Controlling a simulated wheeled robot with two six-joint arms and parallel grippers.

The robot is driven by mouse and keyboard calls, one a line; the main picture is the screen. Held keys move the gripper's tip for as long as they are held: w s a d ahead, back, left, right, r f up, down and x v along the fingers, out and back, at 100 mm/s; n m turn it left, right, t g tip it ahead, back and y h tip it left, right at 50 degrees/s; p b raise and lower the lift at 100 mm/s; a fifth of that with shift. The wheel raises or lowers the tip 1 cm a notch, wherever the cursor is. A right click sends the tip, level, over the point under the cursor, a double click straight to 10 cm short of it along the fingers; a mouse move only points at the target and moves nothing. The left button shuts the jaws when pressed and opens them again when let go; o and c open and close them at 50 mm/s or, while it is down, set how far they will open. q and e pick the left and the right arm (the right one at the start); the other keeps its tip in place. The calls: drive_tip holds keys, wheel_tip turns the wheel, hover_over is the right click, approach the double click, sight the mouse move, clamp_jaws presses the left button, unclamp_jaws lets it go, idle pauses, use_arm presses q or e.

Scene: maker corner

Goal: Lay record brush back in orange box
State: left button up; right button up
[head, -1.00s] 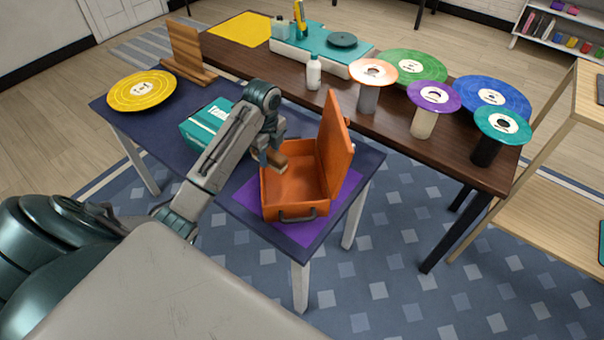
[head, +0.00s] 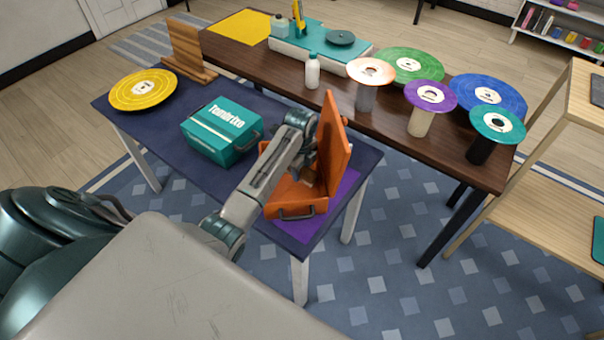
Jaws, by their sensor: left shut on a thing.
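The orange box (head: 338,160) stands open on the dark blue table, with its lid upright on the right side. My left arm reaches in from the left across the box. My left gripper (head: 303,172) is low at the box opening, close beside the lid, and is shut on the record brush. The brush is hidden behind my arm and wrist now, so I cannot tell whether it touches the box floor. Much of the inside of the box is also covered by my arm. My right gripper is not in view.
A teal box (head: 222,131) stands left of the orange box. A purple mat (head: 345,187) lies under the orange box. A yellow record (head: 143,90) is at the table's far left. The brown table (head: 452,166) behind holds several records and a white bottle (head: 312,71).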

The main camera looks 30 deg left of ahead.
sight(302, 168)
use_arm(q)
drive_tip(key=shift+f, duration=0.85)
drive_tip(key=shift+f+p, duration=0.25)
drive_tip(key=shift+p, duration=0.1)
drive_tip(key=shift+w+d+f, duration=0.1)
drive_tip(key=shift+f, duration=0.2)
drive_tip(key=o, duration=1)
drive_tip(key=shift+c, duration=0.2)
wheel_tip(302, 168, up, 12)
drive_tip(key=shift+r+b, duration=0.1)
drive_tip(key=shift+b, duration=0.95)
